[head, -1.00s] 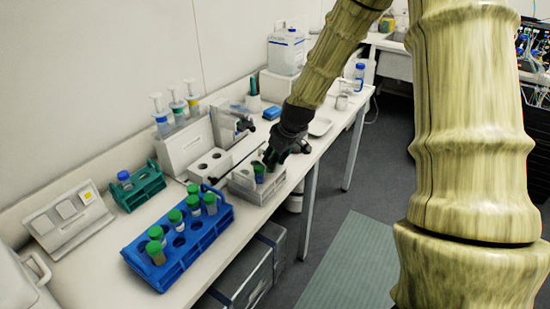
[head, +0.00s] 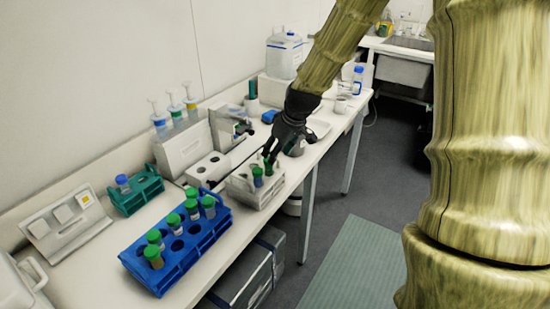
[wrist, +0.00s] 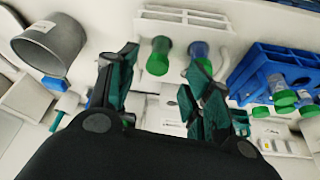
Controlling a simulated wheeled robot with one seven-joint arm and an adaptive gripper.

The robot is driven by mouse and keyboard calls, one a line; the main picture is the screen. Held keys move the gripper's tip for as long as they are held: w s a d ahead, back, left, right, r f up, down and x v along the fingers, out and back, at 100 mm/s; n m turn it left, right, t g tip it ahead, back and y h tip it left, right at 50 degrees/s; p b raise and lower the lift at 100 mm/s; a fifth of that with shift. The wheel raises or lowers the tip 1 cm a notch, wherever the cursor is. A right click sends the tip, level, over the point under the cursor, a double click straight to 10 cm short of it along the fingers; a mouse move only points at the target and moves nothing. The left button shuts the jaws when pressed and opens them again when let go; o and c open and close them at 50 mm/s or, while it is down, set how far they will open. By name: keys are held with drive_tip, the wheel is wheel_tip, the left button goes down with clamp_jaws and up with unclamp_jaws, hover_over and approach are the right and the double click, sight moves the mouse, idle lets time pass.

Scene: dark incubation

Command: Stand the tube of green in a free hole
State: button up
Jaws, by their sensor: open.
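A tube with green contents and a green cap (wrist: 158,56) stands in the white rack (wrist: 183,14). A tube with bluish contents and a green cap (wrist: 199,62) stands beside it. In the head view the white rack (head: 262,197) holds both, the bluish tube (head: 257,177) nearer and the green tube (head: 269,168) partly behind my fingers. My gripper (head: 272,153) is open and empty just above the rack's far end. In the wrist view its fingers (wrist: 160,95) are spread, with the tubes beyond the tips.
A blue rack (head: 192,249) with several green-capped tubes and free holes stands nearer. A teal rack (head: 140,196) holds a blue-capped tube. A grey device (head: 230,126) and a white block with holes (head: 208,167) stand behind. A grey cup (wrist: 50,43) is close to my gripper.

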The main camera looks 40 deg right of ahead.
drive_tip(key=b+v, duration=0.1)
drive_tip(key=v, duration=0.6)
drive_tip(key=shift+r, duration=0.3)
drive_tip(key=shift+s+d+f, duration=0.1)
drive_tip(key=shift+s, duration=0.1)
